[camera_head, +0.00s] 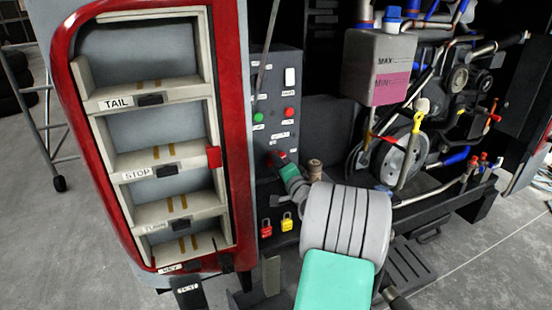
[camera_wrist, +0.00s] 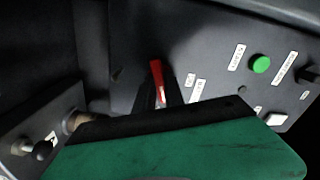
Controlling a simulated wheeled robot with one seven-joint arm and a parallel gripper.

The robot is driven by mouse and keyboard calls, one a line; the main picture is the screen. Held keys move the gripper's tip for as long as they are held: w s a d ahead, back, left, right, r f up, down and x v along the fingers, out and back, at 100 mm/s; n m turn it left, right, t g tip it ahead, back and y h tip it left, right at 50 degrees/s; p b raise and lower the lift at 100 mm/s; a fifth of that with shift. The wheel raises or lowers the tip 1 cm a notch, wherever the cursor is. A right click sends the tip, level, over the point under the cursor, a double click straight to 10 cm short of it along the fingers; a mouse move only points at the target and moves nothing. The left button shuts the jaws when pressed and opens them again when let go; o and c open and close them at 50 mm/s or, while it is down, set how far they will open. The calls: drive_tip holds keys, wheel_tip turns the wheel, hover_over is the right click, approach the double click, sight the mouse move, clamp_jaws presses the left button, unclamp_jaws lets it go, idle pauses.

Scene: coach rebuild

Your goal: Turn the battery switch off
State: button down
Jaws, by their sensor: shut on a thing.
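The battery switch has a red handle (camera_wrist: 156,72) that stands out from the dark control panel (camera_wrist: 210,50) in the wrist view. My gripper (camera_wrist: 160,97) has its dark fingers on either side of this handle and is shut on it. My green gripper body hides part of the panel below. I cannot read the labels beside the switch.
A green button (camera_wrist: 260,64) and a red button (camera_head: 289,112) are on the panel. Red and yellow padlocks (camera_head: 287,222) hang below it. The red lamp housing (camera_head: 240,130) stands close on the left. The coolant tank (camera_head: 380,66) and engine parts are on the right.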

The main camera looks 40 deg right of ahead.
drive_tip(key=m+p, duration=0.3)
drive_tip(key=m, duration=0.1)
drive_tip(key=shift+r, duration=0.1)
drive_tip(key=shift+m, duration=0.3)
drive_tip(key=c, duration=1.2)
unclamp_jaws()
drive_tip(key=shift+c, duration=0.2)
drive_tip(key=b+v, duration=0.2)
drive_tip(key=v, duration=0.7)
drive_tip(key=shift+s, duration=0.1)
